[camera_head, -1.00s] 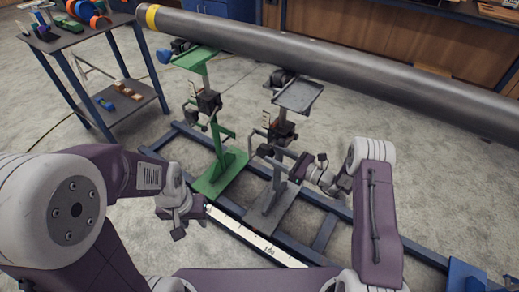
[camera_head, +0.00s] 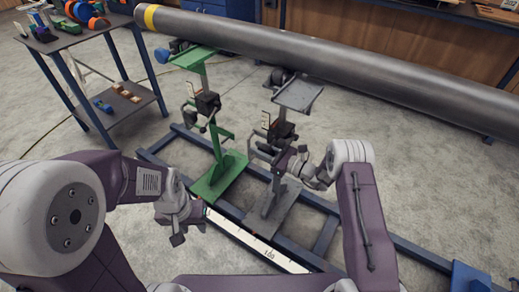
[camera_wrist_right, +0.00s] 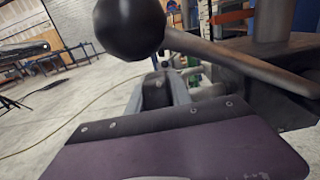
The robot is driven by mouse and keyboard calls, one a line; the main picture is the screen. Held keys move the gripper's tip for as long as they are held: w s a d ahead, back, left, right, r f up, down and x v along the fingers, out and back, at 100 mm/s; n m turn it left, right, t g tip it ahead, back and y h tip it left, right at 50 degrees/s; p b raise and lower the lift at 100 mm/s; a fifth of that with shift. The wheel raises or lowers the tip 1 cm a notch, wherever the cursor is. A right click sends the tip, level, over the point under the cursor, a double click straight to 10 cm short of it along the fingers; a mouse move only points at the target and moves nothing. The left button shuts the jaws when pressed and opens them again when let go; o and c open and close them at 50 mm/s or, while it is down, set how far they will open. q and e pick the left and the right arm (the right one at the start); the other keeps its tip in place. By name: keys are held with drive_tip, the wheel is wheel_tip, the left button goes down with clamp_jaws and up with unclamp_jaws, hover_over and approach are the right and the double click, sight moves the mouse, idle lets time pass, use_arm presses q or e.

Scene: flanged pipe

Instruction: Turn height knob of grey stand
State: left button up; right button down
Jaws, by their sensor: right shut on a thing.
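The grey stand (camera_head: 270,205) stands on the blue floor frame, right of the green stand. Its grey top plate (camera_head: 299,94) sits below the big pipe, and its dark height mechanism (camera_head: 281,130) is at mid-height. The height knob shows in the right wrist view as a black ball (camera_wrist_right: 130,25) on a grey lever. My right gripper (camera_head: 284,160) is at the stand's mechanism, shut on the knob's handle; the contact itself is largely hidden. My left gripper (camera_head: 188,235) hangs over the frame left of the white ruler, empty, its fingers apart.
The green stand (camera_head: 219,180) is close left of the grey one. The long grey pipe (camera_head: 330,65) crosses above both. A white ruler strip (camera_head: 255,243) lies along the blue frame (camera_head: 325,235). A shelf table (camera_head: 85,40) with parts stands at back left.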

drive_tip(key=shift+f+b, duration=0.15)
drive_tip(key=shift+b, duration=0.25)
drive_tip(key=t+y+b, duration=0.1)
drive_tip(key=y+b, duration=0.1)
drive_tip(key=b, duration=0.1)
drive_tip(key=t+y+b, duration=0.1)
drive_tip(key=y+b, duration=0.1)
drive_tip(key=b, duration=0.1)
drive_tip(key=shift+s+d+r+t+b, duration=0.15)
drive_tip(key=shift+d+r+t+b, duration=0.05)
drive_tip(key=shift+r+t+b, duration=0.2)
drive_tip(key=shift+d+r+t+y+b, duration=0.2)
drive_tip(key=shift+r+t+y+b, duration=0.4)
drive_tip(key=shift+y+b, duration=0.45)
drive_tip(key=shift+r, duration=0.1)
drive_tip(key=c, duration=1.2)
unclamp_jaws()
drive_tip(key=shift+o, duration=0.2)
drive_tip(key=shift+s, duration=0.1)
